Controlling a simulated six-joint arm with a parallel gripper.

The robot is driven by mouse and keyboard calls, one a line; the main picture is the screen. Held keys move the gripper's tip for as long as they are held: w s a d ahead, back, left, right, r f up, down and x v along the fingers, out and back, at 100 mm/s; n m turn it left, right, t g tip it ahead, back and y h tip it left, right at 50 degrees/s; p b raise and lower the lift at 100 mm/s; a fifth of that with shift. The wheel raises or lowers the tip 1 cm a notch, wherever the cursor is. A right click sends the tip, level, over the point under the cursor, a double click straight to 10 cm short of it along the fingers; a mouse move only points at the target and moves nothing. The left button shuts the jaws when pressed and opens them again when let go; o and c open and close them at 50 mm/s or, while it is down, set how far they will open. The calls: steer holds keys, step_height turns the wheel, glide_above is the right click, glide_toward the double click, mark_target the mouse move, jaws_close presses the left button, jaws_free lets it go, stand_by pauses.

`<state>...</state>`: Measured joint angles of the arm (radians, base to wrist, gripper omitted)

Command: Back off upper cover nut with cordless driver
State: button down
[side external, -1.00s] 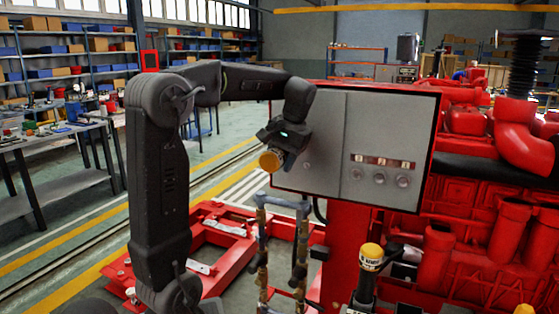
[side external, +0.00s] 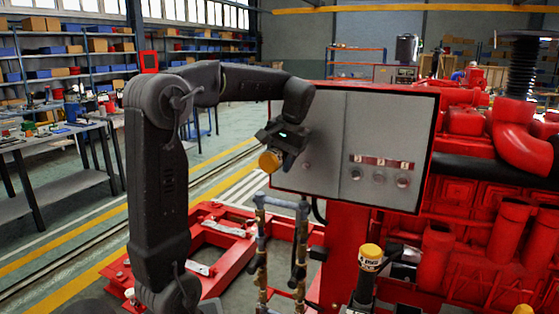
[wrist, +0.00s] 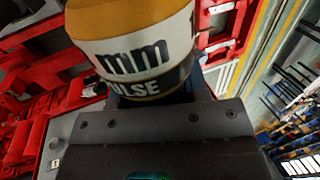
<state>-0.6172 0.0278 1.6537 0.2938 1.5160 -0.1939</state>
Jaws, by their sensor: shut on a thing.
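My gripper (side external: 283,145) is shut on a cordless driver, a round-bodied tool with a yellow end (side external: 269,162). I hold it in the air in front of the left part of a grey panel. The gripper's fingers are mostly hidden there. The driver's working tip is not clearly visible. I cannot pick out the upper cover nut for certain in either view.
The grey panel (side external: 330,130) with several knobs stands on a red post. A second yellow-topped tool (side external: 370,262) stands upright at the lower middle. Brass-jointed pipes (side external: 262,250) rise below my gripper. The red engine (side external: 480,200) fills the right; open floor lies left.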

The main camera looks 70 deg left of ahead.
mark_target(270, 166)
steer(key=shift+w+a+r, duration=0.1)
steer(key=shift+w+a, duration=0.15)
stand_by(0.8)
steer(key=shift+s+d, duration=0.2)
stand_by(1.6)
steer(key=shift+s+d, duration=1.8)
